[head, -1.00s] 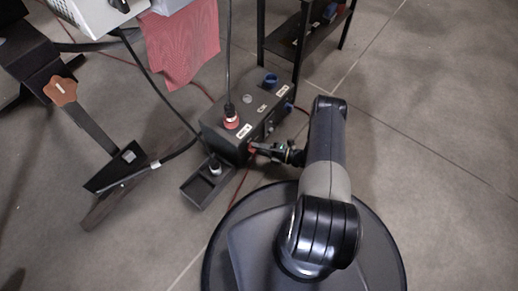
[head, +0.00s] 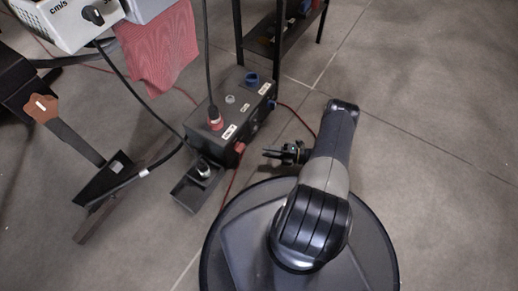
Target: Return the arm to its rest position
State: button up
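My arm reaches forward over my round dark base, and my gripper (head: 270,154) points left at its end. It is small and dark here, and I cannot tell whether its fingers are open or shut. No object shows in it. It is apart from the black connector box (head: 242,108), just right of the red part (head: 239,148) on the box's near side. A red plug (head: 215,120) with a black cable stands upright in the top of the box.
A small black tray (head: 184,196) with an upright plug stands in front of the box. A dark metal stand (head: 97,187) is at left, a red cloth (head: 160,50) hangs above, and a black shelf (head: 282,42) stands behind. The floor at right is clear.

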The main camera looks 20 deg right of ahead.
aim_at(244, 148)
jog(key=shift+s+d, duration=0.3)
jog(key=shift+d, duration=0.1)
jog(key=b+x, duration=0.1)
jog(key=x, duration=1)
jog(key=shift+s, duration=0.1)
jog(key=shift+d, duration=0.1)
jog(key=shift+b, duration=0.3)
jog(key=shift+r+n, duration=0.15)
jog(key=shift+n, duration=0.25)
jog(key=n+h, duration=0.1)
jog(key=n, duration=0.1)
jog(key=shift+r+n+g, duration=0.1)
jog(key=shift+n+g, duration=0.2)
jog(key=shift+s+r+n+h, duration=0.1)
jog(key=shift+r+n+h, duration=0.1)
jog(key=shift+n+h, duration=1.25)
jog(key=shift+n+y, duration=0.35)
jog(key=shift+n, duration=0.1)
